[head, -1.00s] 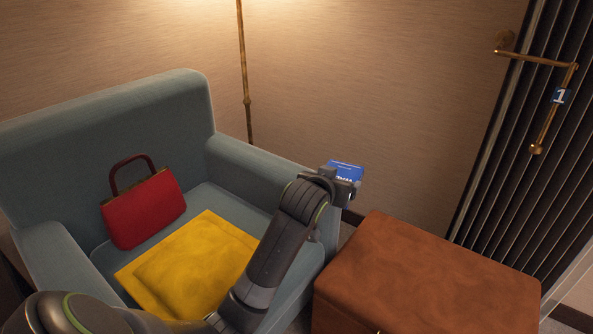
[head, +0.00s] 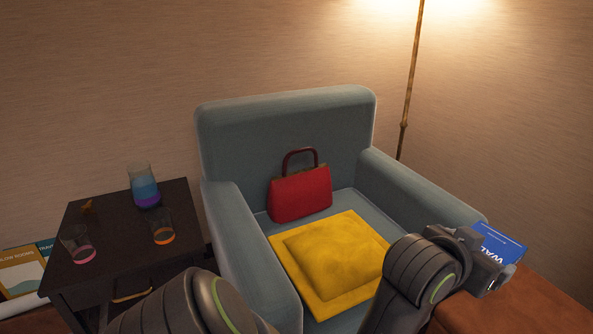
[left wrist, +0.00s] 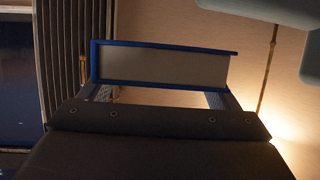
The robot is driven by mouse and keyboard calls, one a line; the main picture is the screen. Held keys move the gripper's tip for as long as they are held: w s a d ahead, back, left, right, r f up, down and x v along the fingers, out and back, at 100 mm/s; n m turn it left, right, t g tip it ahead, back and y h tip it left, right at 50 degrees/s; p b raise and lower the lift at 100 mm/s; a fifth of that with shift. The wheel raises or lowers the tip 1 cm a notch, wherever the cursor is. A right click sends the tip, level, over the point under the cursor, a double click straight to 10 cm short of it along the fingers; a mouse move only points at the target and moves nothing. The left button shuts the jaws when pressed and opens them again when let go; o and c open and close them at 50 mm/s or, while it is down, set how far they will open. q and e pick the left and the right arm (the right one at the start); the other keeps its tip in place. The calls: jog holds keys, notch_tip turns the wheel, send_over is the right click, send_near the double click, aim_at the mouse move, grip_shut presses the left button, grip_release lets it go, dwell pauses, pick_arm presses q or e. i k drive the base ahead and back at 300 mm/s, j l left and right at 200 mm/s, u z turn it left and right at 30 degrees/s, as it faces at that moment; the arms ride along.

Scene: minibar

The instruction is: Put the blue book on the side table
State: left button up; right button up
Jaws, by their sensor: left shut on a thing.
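The blue book (head: 499,246) is in my left gripper (head: 484,266), at the right side of the head view, over the brown ottoman and beside the armchair's right arm. In the left wrist view, the book (left wrist: 165,64) shows its pale page edge and blue cover between the two fingers (left wrist: 160,97), which are shut on it. The dark side table (head: 108,238) stands at the left of the head view, left of the armchair. It is well away from the book. My right gripper is not in view.
The side table holds a glass with blue liquid (head: 145,187) and two small glasses (head: 162,232), (head: 78,246). The blue-grey armchair (head: 285,120) holds a red handbag (head: 300,194) and yellow cushion (head: 325,262). A brown ottoman (head: 520,308) is at right. Books (head: 22,270) stand left of the table.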

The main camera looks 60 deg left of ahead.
aim_at(126, 238)
jog(key=k+j+u, duration=0.15)
jog(key=k+j, duration=0.25)
jog(key=k+j+u, duration=0.15)
jog(key=k+j, duration=0.2)
jog(key=j, duration=0.2)
jog(key=k+j+u, duration=0.15)
jog(key=k+j, duration=0.2)
jog(key=j, duration=0.15)
